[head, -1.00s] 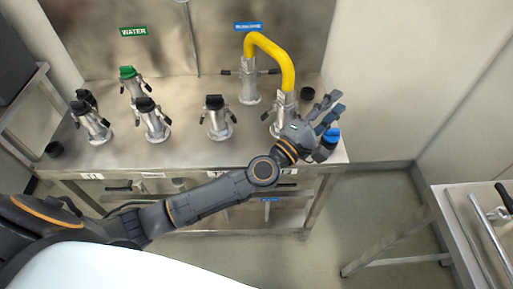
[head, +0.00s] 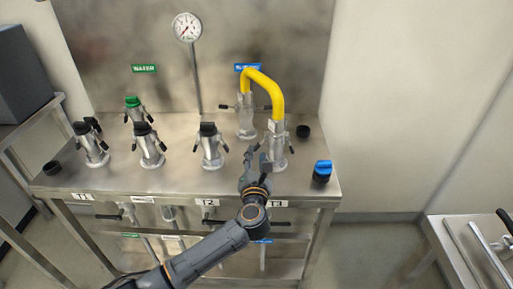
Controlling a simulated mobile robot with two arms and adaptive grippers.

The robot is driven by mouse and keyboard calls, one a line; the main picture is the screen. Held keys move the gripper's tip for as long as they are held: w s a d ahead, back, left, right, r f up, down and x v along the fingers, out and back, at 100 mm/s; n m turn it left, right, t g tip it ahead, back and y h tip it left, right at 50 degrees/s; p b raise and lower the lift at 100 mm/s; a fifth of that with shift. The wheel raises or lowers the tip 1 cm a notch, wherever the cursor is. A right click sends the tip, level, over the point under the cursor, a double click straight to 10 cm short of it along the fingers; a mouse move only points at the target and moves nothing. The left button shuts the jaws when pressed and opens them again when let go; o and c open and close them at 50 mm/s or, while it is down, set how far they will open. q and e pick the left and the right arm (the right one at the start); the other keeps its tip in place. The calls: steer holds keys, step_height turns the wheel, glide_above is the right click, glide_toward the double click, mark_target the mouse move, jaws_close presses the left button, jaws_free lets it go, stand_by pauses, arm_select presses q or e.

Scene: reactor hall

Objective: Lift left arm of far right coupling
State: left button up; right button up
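The far right coupling (head: 277,149) is a silver fitting on the bench above the T3 label, with the lower end of a yellow hose (head: 270,84) in its top. My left gripper (head: 257,157) is just left of this coupling, close to its left side. Its two fingers look apart and point away from me, toward the coupling. The coupling's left arm is largely hidden by the fingers, and I cannot tell whether they touch it. My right gripper is not in view.
The hose's other end sits in a coupling (head: 245,119) behind, under a blue label. Black-capped couplings (head: 209,147) and a green-capped one (head: 134,107) stand to the left. A blue-topped cap (head: 322,171) and a black cap (head: 303,131) stand at right.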

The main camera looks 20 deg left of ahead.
mark_target(257, 149)
arm_select(q)
steer(key=x, duration=0.5)
steer(key=shift+s, duration=0.1)
jaws_close()
